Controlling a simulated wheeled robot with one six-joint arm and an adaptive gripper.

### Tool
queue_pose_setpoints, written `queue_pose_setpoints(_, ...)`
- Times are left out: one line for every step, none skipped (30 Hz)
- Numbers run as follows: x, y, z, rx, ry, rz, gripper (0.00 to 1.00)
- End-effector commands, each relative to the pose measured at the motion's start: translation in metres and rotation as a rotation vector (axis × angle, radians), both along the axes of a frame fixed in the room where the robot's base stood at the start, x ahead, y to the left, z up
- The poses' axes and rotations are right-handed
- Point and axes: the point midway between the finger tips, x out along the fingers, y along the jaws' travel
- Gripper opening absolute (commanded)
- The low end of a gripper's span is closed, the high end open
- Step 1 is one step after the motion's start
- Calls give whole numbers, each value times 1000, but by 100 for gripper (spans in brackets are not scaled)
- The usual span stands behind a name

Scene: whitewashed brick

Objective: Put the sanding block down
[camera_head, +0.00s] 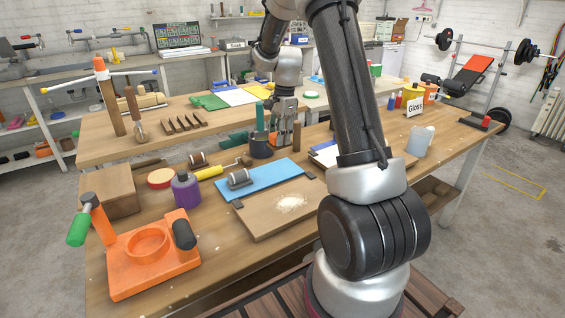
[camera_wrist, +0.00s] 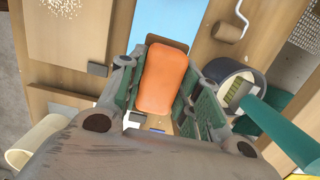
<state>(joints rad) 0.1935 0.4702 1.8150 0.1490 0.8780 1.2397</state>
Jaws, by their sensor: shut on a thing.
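The sanding block, an orange, rounded oblong (camera_wrist: 164,78), sits between the green pads of my gripper (camera_wrist: 160,92) in the wrist view. My gripper is shut on it. In the head view my gripper (camera_head: 285,128) hangs over the back part of the near workbench, just right of a dark pot (camera_head: 261,149). The block is hard to make out there behind the fingers. The wrist view shows the dark pot (camera_wrist: 211,68) close on the right. A blue sheet (camera_wrist: 166,22) lies beyond the block. I cannot tell how high the block is above the bench.
The near workbench (camera_head: 330,230) holds a sanded board (camera_head: 260,222), a blue mat (camera_head: 285,172), a purple bottle (camera_head: 186,190) and an orange fixture (camera_head: 150,275). A paint roller (camera_wrist: 229,31) lies by the pot.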

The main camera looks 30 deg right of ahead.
Motion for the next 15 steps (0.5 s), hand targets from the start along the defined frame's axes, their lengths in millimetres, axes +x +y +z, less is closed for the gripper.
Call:
queue_pose_setpoints(0, 0, -3, 1, 4, -2, 11)
queue_pose_setpoints(0, 0, -7, 2, 7, -2, 11)
queue_pose_setpoints(-1, 1, -15, 3, 13, -5, 11)
queue_pose_setpoints(-2, 1, -21, 3, 16, -6, 11)
queue_pose_setpoints(-2, 1, -28, 3, 15, -7, 11)
queue_pose_setpoints(-2, 1, -35, 3, 15, -7, 11)
queue_pose_setpoints(-1, 1, -41, 2, 15, -7, 11)
queue_pose_setpoints(-2, 1, -46, 3, 15, -7, 11)
queue_pose_setpoints(-2, 1, -51, 3, 14, -7, 11)
queue_pose_setpoints(-1, 1, -54, 3, 12, -7, 11)
queue_pose_setpoints(-1, 1, -57, 3, 12, -7, 11)
queue_pose_setpoints(-1, 1, -60, 3, 13, -7, 11)
queue_pose_setpoints(-1, 1, -62, 4, 13, -7, 11)
queue_pose_setpoints(-1, 1, -65, 4, 13, -7, 11)
queue_pose_setpoints(-1, 1, -69, 3, 12, -7, 11)
